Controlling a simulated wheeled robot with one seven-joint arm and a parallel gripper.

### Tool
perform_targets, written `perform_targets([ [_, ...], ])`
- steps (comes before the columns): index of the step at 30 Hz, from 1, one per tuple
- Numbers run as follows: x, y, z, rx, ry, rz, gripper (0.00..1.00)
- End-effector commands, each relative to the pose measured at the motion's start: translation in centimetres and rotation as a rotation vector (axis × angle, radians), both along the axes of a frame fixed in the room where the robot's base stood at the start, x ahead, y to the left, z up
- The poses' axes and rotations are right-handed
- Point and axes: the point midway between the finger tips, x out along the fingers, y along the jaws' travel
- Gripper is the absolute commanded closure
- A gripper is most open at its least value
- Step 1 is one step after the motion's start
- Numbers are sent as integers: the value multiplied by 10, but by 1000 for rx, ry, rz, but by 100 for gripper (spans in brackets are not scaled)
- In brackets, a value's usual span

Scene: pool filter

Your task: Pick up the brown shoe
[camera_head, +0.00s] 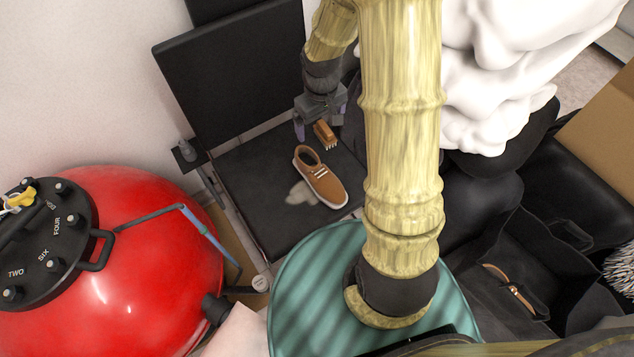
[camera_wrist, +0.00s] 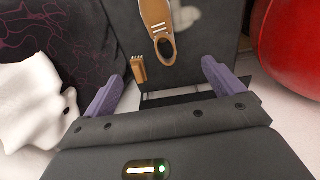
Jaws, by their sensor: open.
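The brown shoe (camera_head: 321,178) has a white sole and pale laces. It lies on a black chair seat (camera_head: 240,190) in the head view, its ankle opening toward my gripper. My gripper (camera_head: 321,122) is open and empty, above the seat's far edge, apart from the shoe. In the wrist view the shoe (camera_wrist: 158,32) is ahead of the spread purple fingers (camera_wrist: 164,88), beyond their tips, with its top end cut off.
A small brown brush (camera_head: 325,134) lies close to the shoe and my gripper. A red pool filter (camera_head: 150,260) stands left. A white lumpy object (camera_head: 500,70) and black bags are right. A teal round top (camera_head: 300,300) is in front.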

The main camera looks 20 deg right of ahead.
Motion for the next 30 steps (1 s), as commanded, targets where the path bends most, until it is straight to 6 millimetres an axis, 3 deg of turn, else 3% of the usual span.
perform_targets([
  [1,6,0,-33,1,12,16,7],
  [7,23,0,-87,6,44,72,7],
  [11,27,0,-96,8,51,88,7],
  [22,27,-4,-98,9,52,79,7],
  [30,26,-1,-139,8,56,86,7],
])
